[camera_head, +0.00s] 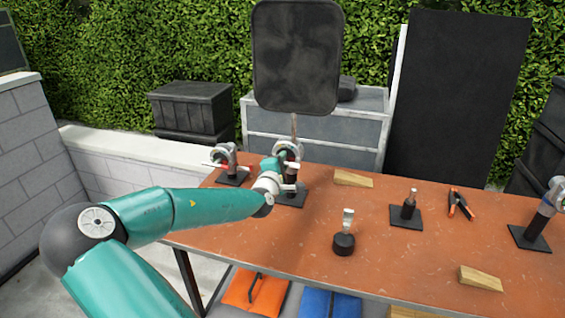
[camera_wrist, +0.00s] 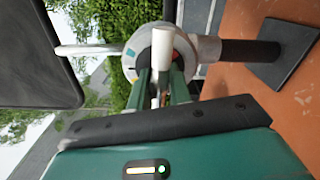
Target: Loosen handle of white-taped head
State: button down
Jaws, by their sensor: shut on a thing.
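A round grey grip head (camera_head: 289,150) stands on a dark post with a flat black base (camera_head: 290,200) near the table's back edge. In the wrist view the head (camera_wrist: 190,47) shows large, with a small blue patch (camera_wrist: 130,52) on it. I cannot make out white tape for certain. A pale handle (camera_wrist: 163,50) sticks out of the head towards the camera. My gripper (camera_head: 288,180) is at this head, and in the wrist view its two green fingers (camera_wrist: 162,85) are closed on the handle. The fingers partly hide the handle's lower end.
A rod (camera_wrist: 85,50) runs from the head to a black panel (camera_head: 297,57). Another head (camera_head: 228,158) stands close on the left, a third (camera_head: 556,192) far right. Wooden wedges (camera_head: 353,178), a clamp (camera_head: 460,203) and upright fittings (camera_head: 344,240) occupy the orange table (camera_head: 290,248).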

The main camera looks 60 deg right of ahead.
jog(key=c, duration=1.2)
grip_release()
jog(key=shift+r, duration=0.2)
jog(key=shift+f, duration=0.1)
jog(key=s+a, duration=0.2)
jog(key=a, duration=1.1)
jog(key=shift+a, duration=0.3)
jog(key=shift+s, duration=0.1)
